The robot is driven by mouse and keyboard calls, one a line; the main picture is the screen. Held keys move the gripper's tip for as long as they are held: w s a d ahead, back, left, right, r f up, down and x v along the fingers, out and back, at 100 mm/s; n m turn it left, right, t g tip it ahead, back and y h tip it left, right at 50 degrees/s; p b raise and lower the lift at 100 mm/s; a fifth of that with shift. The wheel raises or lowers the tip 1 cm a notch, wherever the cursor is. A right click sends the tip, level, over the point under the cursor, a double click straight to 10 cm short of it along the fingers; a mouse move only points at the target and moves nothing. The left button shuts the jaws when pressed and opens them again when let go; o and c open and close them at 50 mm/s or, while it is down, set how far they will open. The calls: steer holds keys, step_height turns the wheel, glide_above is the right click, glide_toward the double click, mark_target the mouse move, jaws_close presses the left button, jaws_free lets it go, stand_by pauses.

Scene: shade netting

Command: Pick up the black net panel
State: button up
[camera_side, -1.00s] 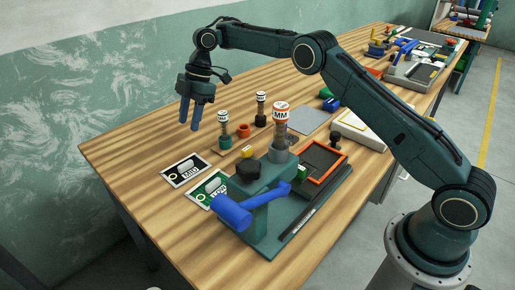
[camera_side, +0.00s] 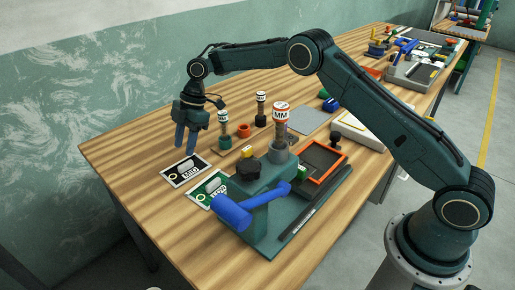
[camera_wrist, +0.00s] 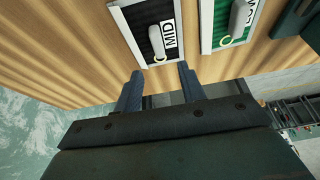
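The black net panel (camera_side: 177,176) lies flat on the wooden table near its left edge. It has a white frame, a grey handle and the label MID. In the wrist view the black panel (camera_wrist: 138,27) is at the top, just beyond the fingertips. My gripper (camera_side: 187,143) is above the table, a little above and behind the panel in the side view, with its fingers pointing down. In the wrist view my gripper (camera_wrist: 158,77) has its two blue fingers apart with nothing between them.
A green net panel (camera_side: 203,200) with a similar handle lies beside the black one. A green press with a blue lever (camera_side: 233,212) stands to its right. Several capped posts stand behind, including one near my gripper (camera_side: 223,127). The table's left front is clear.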

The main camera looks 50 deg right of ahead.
mark_target(181, 165)
steer(key=shift+a+f, duration=0.25)
steer(key=shift+f, duration=0.35)
steer(key=shift+f, duration=0.1)
steer(key=shift+x, duration=2.5)
steer(key=shift+d, duration=0.1)
jaws_close()
